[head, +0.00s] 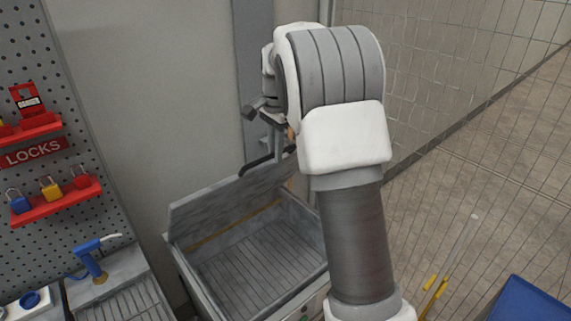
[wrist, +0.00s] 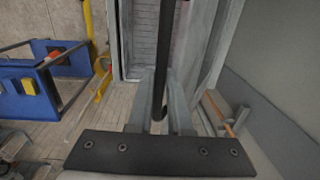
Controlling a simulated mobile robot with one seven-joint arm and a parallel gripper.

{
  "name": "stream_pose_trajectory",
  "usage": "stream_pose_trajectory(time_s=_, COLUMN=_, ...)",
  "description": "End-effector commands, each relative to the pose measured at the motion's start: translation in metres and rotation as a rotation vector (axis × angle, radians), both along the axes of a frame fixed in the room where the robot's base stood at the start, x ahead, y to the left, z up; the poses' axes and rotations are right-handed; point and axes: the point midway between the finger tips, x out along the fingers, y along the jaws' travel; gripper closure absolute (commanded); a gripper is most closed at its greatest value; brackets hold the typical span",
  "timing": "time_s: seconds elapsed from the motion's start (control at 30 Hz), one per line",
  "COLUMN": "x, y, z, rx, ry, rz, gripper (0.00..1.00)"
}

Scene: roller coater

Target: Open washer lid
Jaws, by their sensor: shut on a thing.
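The washer (head: 262,264) is a grey metal basin with a ribbed floor, low in the middle of the head view. Its grey lid (head: 205,216) stands raised along the back edge, so the inside shows. A black bar handle (head: 256,164) is at the lid's upper edge. My arm covers the washer's right side.
A pegboard with padlocks on red shelves (head: 55,205) is at left. A sink with a blue-handled tap (head: 92,262) adjoins it. A wall stands behind the lid.

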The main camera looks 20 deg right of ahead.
Motion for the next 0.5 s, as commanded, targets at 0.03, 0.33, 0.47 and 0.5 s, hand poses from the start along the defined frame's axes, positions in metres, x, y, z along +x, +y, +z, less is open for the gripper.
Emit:
stream_pose_trajectory(time_s=0.03, x=0.008, y=0.008, z=0.000, rx=0.006, ry=0.001, rz=0.008, gripper=1.00)
stream_pose_trajectory(time_s=0.33, x=0.038, y=0.019, z=0.020, rx=0.007, ry=0.005, rz=0.008, gripper=1.00)
stream_pose_trajectory(time_s=0.47, x=0.049, y=0.023, z=0.026, rx=0.007, ry=0.005, rz=0.007, gripper=1.00)
stream_pose_trajectory(time_s=0.5, x=0.052, y=0.024, z=0.027, rx=0.007, ry=0.006, rz=0.007, gripper=1.00)
